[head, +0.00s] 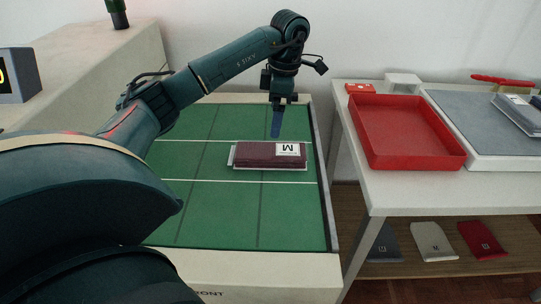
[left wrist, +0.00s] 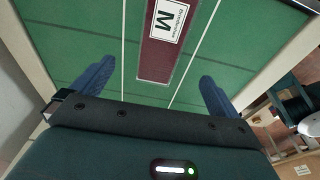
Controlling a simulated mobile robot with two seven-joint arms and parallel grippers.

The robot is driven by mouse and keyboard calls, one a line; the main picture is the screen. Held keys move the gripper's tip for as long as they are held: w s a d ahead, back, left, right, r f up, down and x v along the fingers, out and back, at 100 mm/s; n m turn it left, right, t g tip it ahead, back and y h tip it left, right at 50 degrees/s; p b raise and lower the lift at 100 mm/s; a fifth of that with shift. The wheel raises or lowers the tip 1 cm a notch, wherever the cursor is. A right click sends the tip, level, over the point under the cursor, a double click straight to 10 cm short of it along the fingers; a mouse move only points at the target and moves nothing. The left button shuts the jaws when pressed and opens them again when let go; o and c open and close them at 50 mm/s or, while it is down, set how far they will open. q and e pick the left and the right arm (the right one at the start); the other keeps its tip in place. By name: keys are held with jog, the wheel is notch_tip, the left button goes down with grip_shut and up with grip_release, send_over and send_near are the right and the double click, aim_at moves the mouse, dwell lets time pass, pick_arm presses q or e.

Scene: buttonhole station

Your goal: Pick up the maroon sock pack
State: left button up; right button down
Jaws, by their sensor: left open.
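The maroon sock pack (head: 262,155) lies flat on the green mat, with a white label marked M at its right end. It also shows in the left wrist view (left wrist: 158,56), lying between the lines of my fingers and ahead of them. My left gripper (head: 277,122) points down above and just behind the pack's right part in the head view. In the left wrist view its two blue fingers (left wrist: 154,86) are wide apart and empty, apart from the pack. My right gripper is in neither view.
The green mat (head: 195,215) with white lines is otherwise bare. On the right table stand an empty red tray (head: 405,130) and a grey mat (head: 455,112) with another pack (head: 519,113). Several packs lie on the shelf below, including a red one (head: 482,240). A dark display (head: 18,75) stands at left.

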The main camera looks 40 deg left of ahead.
aim_at(271, 149)
pick_arm(q)
jog(key=f, duration=0.8)
jog(key=s+a+f+b, duration=0.1)
jog(key=f, duration=0.3)
jog(key=shift+c, duration=0.3)
jog(key=shift+r, duration=0.1)
jog(key=c, duration=1.1)
